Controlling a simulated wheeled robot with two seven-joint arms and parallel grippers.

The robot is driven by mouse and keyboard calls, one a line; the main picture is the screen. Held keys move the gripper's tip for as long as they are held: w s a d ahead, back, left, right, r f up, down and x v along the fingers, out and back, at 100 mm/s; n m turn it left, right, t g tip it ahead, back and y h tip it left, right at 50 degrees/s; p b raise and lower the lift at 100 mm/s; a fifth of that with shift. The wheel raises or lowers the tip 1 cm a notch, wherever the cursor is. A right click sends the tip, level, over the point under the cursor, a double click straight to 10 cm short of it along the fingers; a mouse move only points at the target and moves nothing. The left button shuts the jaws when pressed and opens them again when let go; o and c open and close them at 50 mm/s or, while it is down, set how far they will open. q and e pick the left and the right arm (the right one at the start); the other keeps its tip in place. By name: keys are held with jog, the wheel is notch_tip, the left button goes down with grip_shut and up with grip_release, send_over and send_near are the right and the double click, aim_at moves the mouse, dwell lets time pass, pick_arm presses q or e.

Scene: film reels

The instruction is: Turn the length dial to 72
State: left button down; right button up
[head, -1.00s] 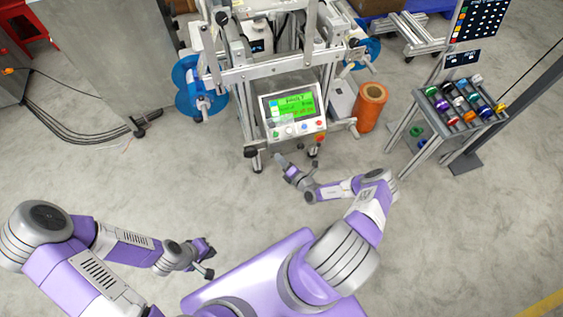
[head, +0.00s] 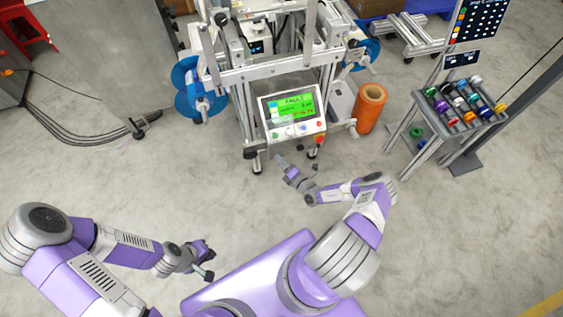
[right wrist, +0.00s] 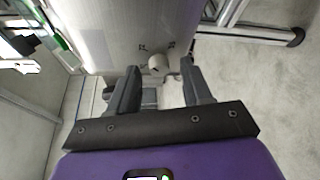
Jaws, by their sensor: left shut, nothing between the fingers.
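The control panel (head: 293,112) has a green screen reading FAULT, with small smaller lines I cannot read. Below the screen is a row of small knobs and buttons (head: 290,132). In the right wrist view, a pale round knob (right wrist: 158,65) stands out from the grey panel face, with small dark marks above it. I cannot read these marks or tell which dial it is. My right gripper (head: 297,165) is in front of and below the panel; its fingers (right wrist: 160,82) are open, with the knob ahead between them, apparently untouched. My left gripper (head: 208,262) is shut and empty, low over the floor.
An orange spool (head: 370,108) stands right of the panel. A rack of coloured reels (head: 462,108) stands further right. Blue reels (head: 186,90) hang at the machine's left. The floor (head: 120,185) is clear in front.

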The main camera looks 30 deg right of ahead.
jog(key=s+d+p, duration=0.1)
jog(key=s+p, duration=0.1)
jog(key=s, duration=0.5)
jog(key=shift+s+r, duration=0.25)
jog(key=shift+r, duration=0.2)
